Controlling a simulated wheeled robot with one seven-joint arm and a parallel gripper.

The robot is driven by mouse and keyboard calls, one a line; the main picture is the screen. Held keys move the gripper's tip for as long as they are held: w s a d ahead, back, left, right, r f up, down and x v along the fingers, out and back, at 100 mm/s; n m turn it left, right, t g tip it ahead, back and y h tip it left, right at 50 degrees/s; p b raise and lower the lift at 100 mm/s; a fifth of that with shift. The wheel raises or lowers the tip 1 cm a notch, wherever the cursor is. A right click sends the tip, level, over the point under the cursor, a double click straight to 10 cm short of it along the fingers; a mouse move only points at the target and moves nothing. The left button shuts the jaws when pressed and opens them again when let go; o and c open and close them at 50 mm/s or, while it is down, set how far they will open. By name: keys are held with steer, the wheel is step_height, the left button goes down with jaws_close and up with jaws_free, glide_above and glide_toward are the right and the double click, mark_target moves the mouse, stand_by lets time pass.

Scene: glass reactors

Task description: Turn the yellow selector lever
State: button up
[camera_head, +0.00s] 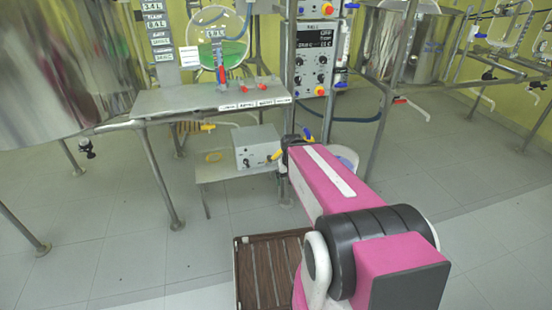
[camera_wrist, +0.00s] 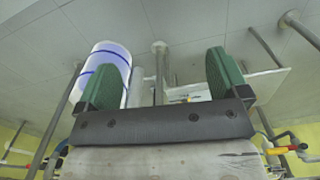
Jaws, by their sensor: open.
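Several small yellow parts show in the head view, and I cannot tell for certain which is the selector lever. A yellow handle (camera_head: 276,155) shows just left of the dark far end of my arm, with a blue handle (camera_head: 307,133) near it. Another yellow handle (camera_head: 208,127) is under the bench edge. My gripper (camera_wrist: 165,78) is open in the wrist view, its two green fingers wide apart with nothing gripped between them. In the head view my arm hides it. A small yellow spot (camera_wrist: 188,99) shows beyond the fingers, too small to identify.
A grey control box (camera_head: 257,147) stands on a low shelf (camera_head: 215,172) beneath the bench (camera_head: 180,100). A metal post (camera_head: 381,125) stands right of my arm. A white, blue-banded container (camera_wrist: 112,52) is beside the left finger.

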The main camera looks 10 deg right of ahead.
steer(key=shift+w+f, duration=0.1)
steer(key=shift+w, duration=0.1)
steer(key=c, duration=0.5)
steer(key=shift+w+d+f+t, duration=0.3)
steer(key=shift+w, duration=0.25)
steer(key=c, duration=0.4)
steer(key=m+t+y, duration=0.5)
steer(key=t+y, duration=0.1)
steer(key=t, duration=1)
glide_toward(278, 154)
steer(key=shift+c, duration=0.2)
steer(key=x, duration=1.1)
steer(key=shift+d+f, duration=0.25)
steer(key=shift+f, duration=0.05)
